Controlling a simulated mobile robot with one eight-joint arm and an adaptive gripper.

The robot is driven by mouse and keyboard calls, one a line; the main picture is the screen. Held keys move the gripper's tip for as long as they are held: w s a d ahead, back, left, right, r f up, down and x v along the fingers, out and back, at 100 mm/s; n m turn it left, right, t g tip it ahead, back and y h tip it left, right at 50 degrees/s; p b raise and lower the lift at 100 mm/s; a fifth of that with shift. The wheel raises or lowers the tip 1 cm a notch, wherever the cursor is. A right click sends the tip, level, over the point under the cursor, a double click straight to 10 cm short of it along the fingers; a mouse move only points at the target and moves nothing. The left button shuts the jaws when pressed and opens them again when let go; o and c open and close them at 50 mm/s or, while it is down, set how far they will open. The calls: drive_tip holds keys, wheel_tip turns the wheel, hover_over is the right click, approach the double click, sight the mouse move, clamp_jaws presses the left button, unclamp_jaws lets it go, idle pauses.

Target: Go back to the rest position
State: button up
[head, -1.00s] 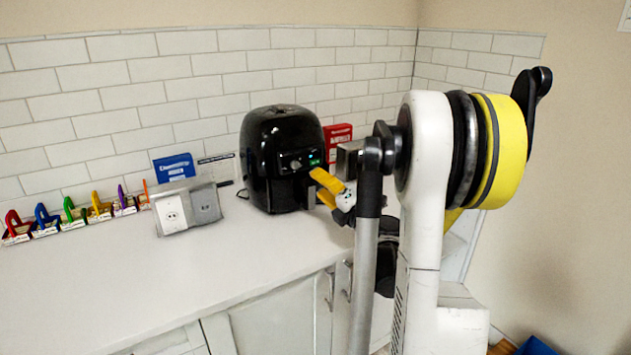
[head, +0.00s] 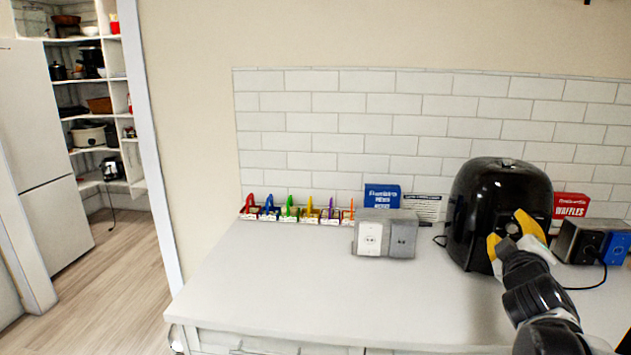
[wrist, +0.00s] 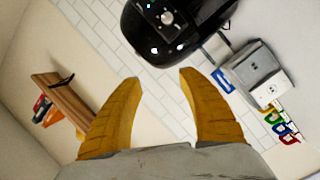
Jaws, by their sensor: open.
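My gripper (head: 512,232) has yellow fingers and is at the right in the head view, in front of the black air fryer (head: 488,190). In the wrist view my gripper (wrist: 158,85) shows its two yellow fingers spread apart with nothing between them. The air fryer (wrist: 170,28) lies beyond the fingertips there, tilted in the picture. My dark arm reaches up from the lower right of the head view and hides part of the air fryer's front. I cannot tell the exact gap between the fingers and the air fryer.
A grey outlet box (head: 388,233) and a row of coloured items (head: 290,212) stand on the white counter (head: 300,285). A red waffles box (head: 570,206) and another outlet box (head: 592,242) are at the right. Wooden floor (head: 125,275) is open at the left, near shelves (head: 100,110).

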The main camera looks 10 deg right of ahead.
drive_tip(key=s+a+f+m+g+y, duration=0.1)
drive_tip(key=s+a+f+g+y, duration=0.1)
drive_tip(key=s+a+f, duration=0.3)
drive_tip(key=s+a+f+m+g+y, duration=0.2)
drive_tip(key=s+a+f, duration=0.3)
drive_tip(key=a, duration=0.8)
drive_tip(key=s+a+f+m+g+y, duration=0.2)
drive_tip(key=s+a+f+g+y, duration=0.2)
drive_tip(key=s+a, duration=0.4)
drive_tip(key=shift+a+f+y, duration=0.3)
drive_tip(key=shift+a+f, duration=0.4)
drive_tip(key=shift+f, duration=0.1)
